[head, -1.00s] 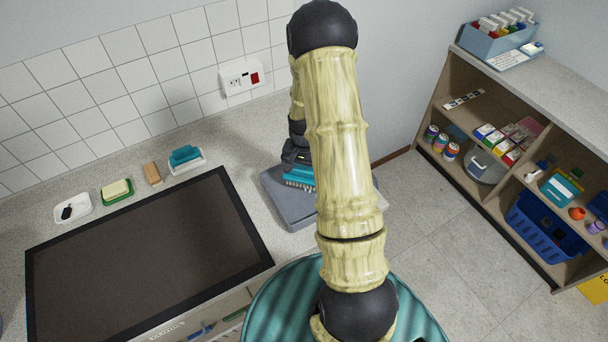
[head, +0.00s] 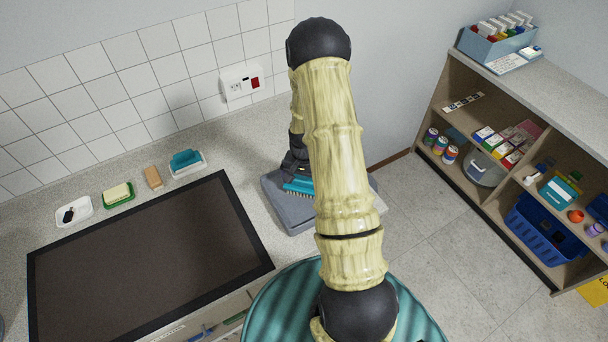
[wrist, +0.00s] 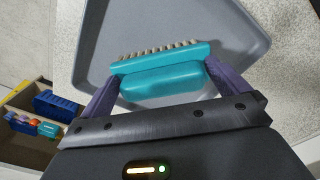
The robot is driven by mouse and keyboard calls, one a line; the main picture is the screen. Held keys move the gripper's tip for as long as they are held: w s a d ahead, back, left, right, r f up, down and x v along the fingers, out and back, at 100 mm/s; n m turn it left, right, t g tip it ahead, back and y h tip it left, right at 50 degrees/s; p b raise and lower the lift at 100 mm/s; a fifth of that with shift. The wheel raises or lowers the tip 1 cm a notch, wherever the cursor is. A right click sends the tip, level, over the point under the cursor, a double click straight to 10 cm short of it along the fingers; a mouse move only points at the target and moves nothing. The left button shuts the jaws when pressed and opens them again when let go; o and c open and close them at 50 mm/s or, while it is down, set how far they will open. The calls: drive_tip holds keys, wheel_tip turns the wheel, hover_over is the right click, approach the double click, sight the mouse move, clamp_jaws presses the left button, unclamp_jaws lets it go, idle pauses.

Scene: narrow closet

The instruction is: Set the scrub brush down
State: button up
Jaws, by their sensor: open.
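The scrub brush (wrist: 165,76) has a teal body and a row of pale bristles. In the wrist view it lies over the shallow grey tray (wrist: 205,22), apparently resting on its floor, with the bristles pointing to the tray's far side. My gripper (wrist: 166,84) is open, with one purple finger at each end of the brush. I cannot tell whether the fingers touch it. In the head view the brush (head: 297,187) shows at the grey tray (head: 296,219) on the counter, partly hidden by my arm.
Left of the tray are a dark panel (head: 150,265), a teal sponge holder (head: 187,163), a tan block (head: 153,177), a green soap dish (head: 118,194) and a white dish (head: 74,212). A shelf unit (head: 447,95) stands at the right. Clear floor (head: 440,235) lies between.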

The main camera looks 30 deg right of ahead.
sight(304, 180)
drive_tip(key=shift+r, duration=0.2)
wheel_tip(304, 180, up, 12)
drive_tip(key=b, duration=0.4)
idle(0.5)
drive_tip(key=s+a+r+n+t, duration=0.1)
drive_tip(key=s+a+r+n, duration=0.2)
drive_tip(key=s+a, duration=0.3)
drive_tip(key=s+a+r+n+t, duration=0.1)
drive_tip(key=s+a+r+n, duration=0.3)
drive_tip(key=s+a, duration=0.3)
drive_tip(key=shift+n+t, duration=0.3)
drive_tip(key=shift+n, duration=0.6)
drive_tip(key=shift+b+x, duration=0.9)
drive_tip(key=shift+b, duration=0.1)
